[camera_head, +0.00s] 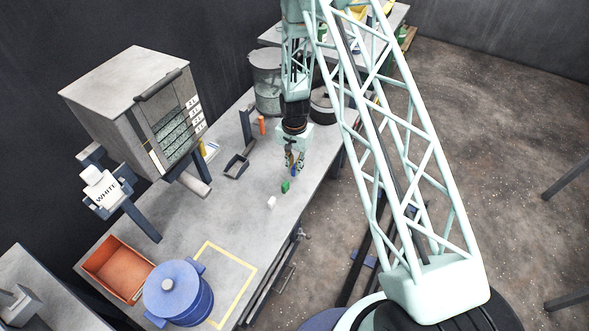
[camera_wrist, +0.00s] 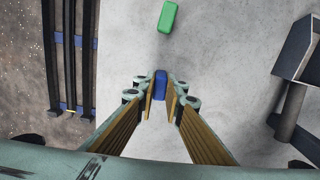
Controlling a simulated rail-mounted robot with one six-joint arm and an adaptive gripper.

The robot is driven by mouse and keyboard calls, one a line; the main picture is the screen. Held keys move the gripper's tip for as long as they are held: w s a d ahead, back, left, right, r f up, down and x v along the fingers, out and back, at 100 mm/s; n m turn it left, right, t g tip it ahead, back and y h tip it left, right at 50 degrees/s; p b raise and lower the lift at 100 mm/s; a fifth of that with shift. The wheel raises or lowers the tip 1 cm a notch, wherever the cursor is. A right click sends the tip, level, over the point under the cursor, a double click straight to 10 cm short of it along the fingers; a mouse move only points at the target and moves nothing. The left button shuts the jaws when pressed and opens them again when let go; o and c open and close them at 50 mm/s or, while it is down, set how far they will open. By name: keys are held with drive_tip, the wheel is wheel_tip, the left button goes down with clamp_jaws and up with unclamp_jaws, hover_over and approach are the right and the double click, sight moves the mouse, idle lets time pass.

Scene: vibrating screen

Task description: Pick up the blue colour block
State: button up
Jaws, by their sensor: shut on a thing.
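The blue colour block (camera_wrist: 161,84) sits between the two fingertips of my gripper (camera_wrist: 161,97) in the wrist view. My gripper is shut on it. In the head view my gripper (camera_head: 293,163) points down over the grey table, and the blue block (camera_head: 294,170) shows as a small patch between the fingers. I cannot tell whether the block touches the table. A green block (camera_wrist: 168,16) lies just beyond the fingertips in the wrist view; it also shows in the head view (camera_head: 285,186).
A white block (camera_head: 271,202) lies near the green one. The sieve machine (camera_head: 140,110) stands at the left. An orange bin (camera_head: 117,268), a blue drum (camera_head: 179,291) and a yellow outline (camera_head: 246,283) are at the front. A dark scoop (camera_head: 238,163) and an orange object (camera_head: 262,125) lie near my gripper.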

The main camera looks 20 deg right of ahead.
sight(294, 166)
drive_tip(key=shift+r+p, duration=0.45)
drive_tip(key=shift+r, duration=1.3)
drive_tip(key=s+d+r+p, duration=0.1)
drive_tip(key=s+d, duration=0.1)
drive_tip(key=s, duration=1.4)
drive_tip(key=shift+r, duration=0.2)
drive_tip(key=shift+w, duration=0.15)
drive_tip(key=w+a+r+n, duration=0.2)
drive_tip(key=w+r+n, duration=0.2)
drive_tip(key=w+n, duration=0.2)
drive_tip(key=shift+w+r+n, duration=0.15)
drive_tip(key=shift+w+n, duration=0.15)
drive_tip(key=shift+n, duration=0.7)
